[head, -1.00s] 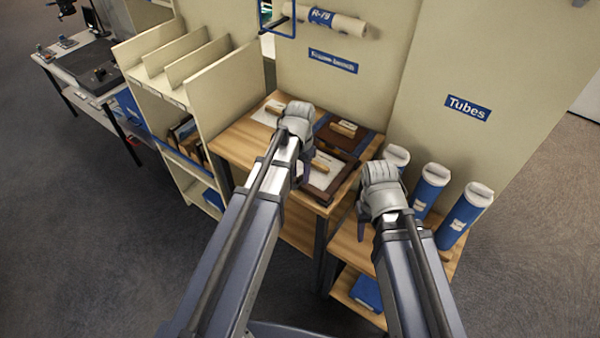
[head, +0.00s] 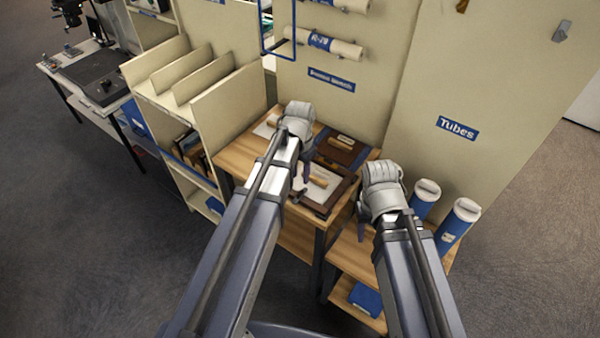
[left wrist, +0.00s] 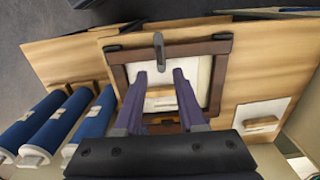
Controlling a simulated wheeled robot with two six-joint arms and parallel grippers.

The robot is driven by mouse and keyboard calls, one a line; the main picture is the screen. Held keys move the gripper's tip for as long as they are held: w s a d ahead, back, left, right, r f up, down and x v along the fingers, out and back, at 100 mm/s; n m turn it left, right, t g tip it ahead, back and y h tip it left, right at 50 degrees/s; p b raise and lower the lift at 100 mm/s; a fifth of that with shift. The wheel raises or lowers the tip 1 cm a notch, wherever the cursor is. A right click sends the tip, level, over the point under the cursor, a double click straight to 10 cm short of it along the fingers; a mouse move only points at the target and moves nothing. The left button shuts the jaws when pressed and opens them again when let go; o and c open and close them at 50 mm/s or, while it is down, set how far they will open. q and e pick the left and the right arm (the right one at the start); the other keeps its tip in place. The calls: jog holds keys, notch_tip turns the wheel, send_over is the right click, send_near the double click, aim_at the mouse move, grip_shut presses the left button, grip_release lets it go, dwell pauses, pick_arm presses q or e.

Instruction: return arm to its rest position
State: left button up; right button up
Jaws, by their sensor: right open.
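My left gripper (head: 304,172) hangs above the wooden bench, over a dark-framed tray (head: 322,208). In the left wrist view its two fingers (left wrist: 160,75) are apart with nothing gripped between them. The tray (left wrist: 219,75) holds a white sheet and a light wooden block (left wrist: 159,103). A grey handle-like piece (left wrist: 158,46) shows at the tray's edge. My right gripper (head: 361,226) is to the right, above the lower shelf by the blue tubes. It is open; its fingers are mostly hidden behind its wrist, and no held object shows.
Blue tubes with white caps (head: 457,220) stand at the right, close to my right arm. A cream divider rack (head: 185,75) stands left of the bench. Rolled tubes (head: 331,42) are mounted on the back panel. Open floor (head: 70,240) lies at left.

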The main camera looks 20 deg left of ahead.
pick_arm(q)
jog(key=shift+s, duration=0.1)
jog(key=s+d+y, duration=0.1)
jog(key=s+d, duration=0.9)
jog(key=s, duration=0.4)
jog(key=shift+s+d, duration=0.3)
jog(key=shift+d, duration=0.05)
pick_arm(e)
jog(key=shift+o, duration=0.2)
